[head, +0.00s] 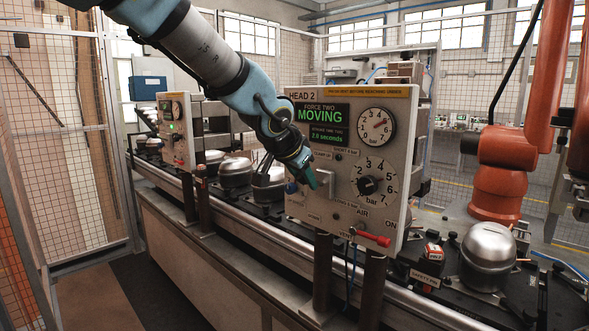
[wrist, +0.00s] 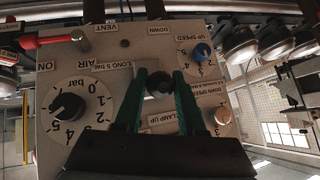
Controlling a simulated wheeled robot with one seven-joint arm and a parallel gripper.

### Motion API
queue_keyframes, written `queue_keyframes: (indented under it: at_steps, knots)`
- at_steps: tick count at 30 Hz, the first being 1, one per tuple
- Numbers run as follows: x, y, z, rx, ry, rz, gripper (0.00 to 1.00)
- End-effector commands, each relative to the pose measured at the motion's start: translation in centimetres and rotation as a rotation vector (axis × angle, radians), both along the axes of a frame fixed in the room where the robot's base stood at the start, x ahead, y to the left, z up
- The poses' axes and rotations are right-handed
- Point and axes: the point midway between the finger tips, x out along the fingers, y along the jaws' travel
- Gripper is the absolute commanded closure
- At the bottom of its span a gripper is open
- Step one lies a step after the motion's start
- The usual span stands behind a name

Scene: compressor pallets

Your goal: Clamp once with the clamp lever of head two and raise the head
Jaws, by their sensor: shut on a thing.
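The head two panel (head: 345,110) is a pale upright plate marked HEAD 2. Its green display (head: 322,122) reads FORCE TWO MOVING, with a stroke time of 2.0 seconds. My gripper (head: 306,172) is at the left part of this panel. In the wrist view, my gripper's green fingers (wrist: 161,90) are shut on the black knob of the clamp lever (wrist: 158,82). The knob sits between the DOWN and CLAMP UP labels. In the head view the lever is largely hidden by my gripper, and I cannot tell its exact tilt.
A regulator dial (head: 374,181) and a round gauge (head: 376,126) are on the panel. A red-handled air valve (head: 371,239) sticks out below. Compressor shells (head: 488,255) stand along the line. An orange robot arm (head: 504,185) is at right. Another panel (head: 178,130) stands left.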

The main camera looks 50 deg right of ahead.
Motion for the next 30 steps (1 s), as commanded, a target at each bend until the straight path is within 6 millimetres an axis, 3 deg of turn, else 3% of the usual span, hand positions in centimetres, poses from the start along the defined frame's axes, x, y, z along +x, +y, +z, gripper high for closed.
queue_keyframes:
  at_steps: [17, 18, 26, 30]
  knots:
    - [-0.28, -0.15, 0.17, 0.036, -0.002, 0.000, 1.00]
    - [-0.28, -0.15, 0.17, 0.036, -0.002, 0.000, 0.60]
    - [-0.29, -0.15, 0.20, 0.035, -0.002, 0.000, 0.31]
    - [-0.29, -0.15, 0.21, 0.035, -0.002, 0.000, 0.31]
